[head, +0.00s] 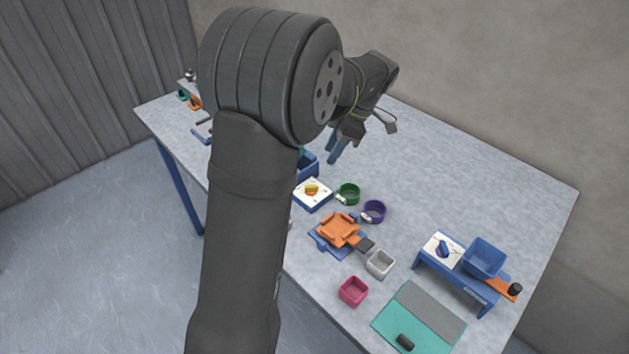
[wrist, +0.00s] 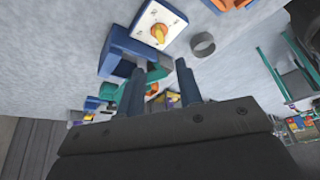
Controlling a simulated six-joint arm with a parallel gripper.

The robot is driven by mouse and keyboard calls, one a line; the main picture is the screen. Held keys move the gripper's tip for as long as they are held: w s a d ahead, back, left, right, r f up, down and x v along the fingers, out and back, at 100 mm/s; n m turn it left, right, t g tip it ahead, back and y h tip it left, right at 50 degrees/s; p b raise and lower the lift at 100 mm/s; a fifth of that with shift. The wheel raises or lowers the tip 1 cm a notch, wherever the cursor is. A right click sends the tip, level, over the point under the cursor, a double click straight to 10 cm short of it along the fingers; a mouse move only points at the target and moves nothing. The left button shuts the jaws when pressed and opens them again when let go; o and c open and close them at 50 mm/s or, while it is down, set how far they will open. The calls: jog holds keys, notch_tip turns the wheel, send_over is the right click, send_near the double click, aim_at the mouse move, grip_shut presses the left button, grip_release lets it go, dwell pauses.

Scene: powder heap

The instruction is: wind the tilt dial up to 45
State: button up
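Two dials show, and I cannot read which is the tilt dial. One is a white plate (head: 303,199) with a yellow-orange knob (head: 312,189), near the table's middle left. Its knob (wrist: 159,33) also shows in the wrist view, on a white face with marks too small to read. The other is a white plate (head: 431,244) with a blue knob (head: 443,250), on a blue stand at the right. My gripper (head: 335,158) is above the table, behind the yellow-knob dial and touching nothing. In the wrist view its two blue fingers (wrist: 160,70) are apart and empty.
Green (head: 348,194) and purple (head: 374,211) rings sit right of the yellow-knob dial. An orange fixture (head: 338,230), a white cup (head: 379,263) and a pink cup (head: 353,291) stand nearer the front. A blue bin (head: 484,257) is beside the blue-knob dial. The back right table is clear.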

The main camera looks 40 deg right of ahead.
aim_at(312, 186)
jog(key=x, duration=1.2)
jog(key=shift+s+d, duration=0.1)
jog(key=shift+c, duration=0.2)
grip_shut()
